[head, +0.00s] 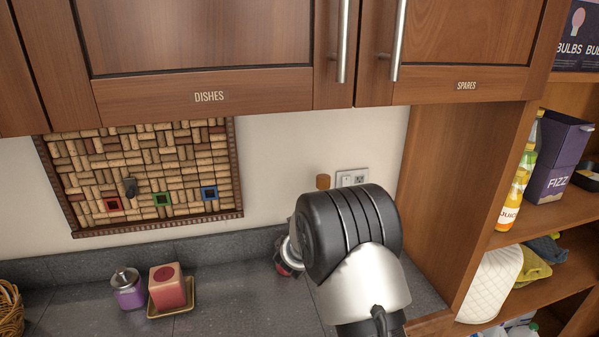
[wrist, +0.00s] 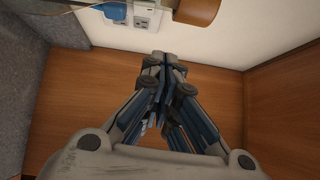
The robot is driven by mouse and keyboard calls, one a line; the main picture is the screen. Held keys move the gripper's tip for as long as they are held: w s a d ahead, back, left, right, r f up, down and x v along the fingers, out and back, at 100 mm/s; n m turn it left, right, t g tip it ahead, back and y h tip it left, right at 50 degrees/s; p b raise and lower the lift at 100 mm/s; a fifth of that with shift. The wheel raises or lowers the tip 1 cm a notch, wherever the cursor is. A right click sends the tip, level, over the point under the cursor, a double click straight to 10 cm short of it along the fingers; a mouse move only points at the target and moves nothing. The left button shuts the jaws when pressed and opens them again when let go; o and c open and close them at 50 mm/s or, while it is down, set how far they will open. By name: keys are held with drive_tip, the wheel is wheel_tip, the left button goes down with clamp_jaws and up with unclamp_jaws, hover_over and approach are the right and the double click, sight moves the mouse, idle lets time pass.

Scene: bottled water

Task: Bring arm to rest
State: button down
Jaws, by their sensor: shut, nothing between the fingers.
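My gripper (wrist: 163,58) shows in the wrist view with its fingers drawn together and nothing between them. Beyond it are wooden panels and a pale wall; it touches nothing that I can see. In the head view my arm's black and silver link stands in front of the counter at the centre right and hides the gripper there.
A grey counter (head: 235,305) holds a purple jar (head: 129,292) and a red candle (head: 168,290) on a tray. A corkboard (head: 140,180) hangs behind. Cabinets (head: 210,50) are above. Shelves at right hold a juice bottle (head: 517,190) and a purple box (head: 556,160).

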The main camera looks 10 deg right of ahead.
drive_tip(key=s+d+r+m+g, duration=0.2)
drive_tip(key=s+m+g, duration=0.1)
drive_tip(key=s+m, duration=0.55)
drive_tip(key=s+d+r+m+g+y+b, duration=0.15)
drive_tip(key=s+m+g, duration=0.25)
drive_tip(key=s+m, duration=0.4)
drive_tip(key=s+d+r+m+g, duration=0.2)
drive_tip(key=s+r+m+g, duration=0.1)
drive_tip(key=s+m, duration=0.55)
drive_tip(key=s+a+f+m+y, duration=0.3)
drive_tip(key=s+a+m+y, duration=0.2)
drive_tip(key=s+a+m, duration=0.4)
drive_tip(key=s+a+f+m+t+y+b, duration=0.1)
drive_tip(key=s+a+f+m+y, duration=0.2)
drive_tip(key=s+a+m+y, duration=0.3)
drive_tip(key=s+a+m, duration=0.4)
drive_tip(key=s, duration=0.2)
drive_tip(key=shift+s+f+m, duration=0.15)
drive_tip(key=shift+s+m, duration=0.05)
drive_tip(key=shift+m, duration=0.2)
drive_tip(key=shift+a, duration=0.15)
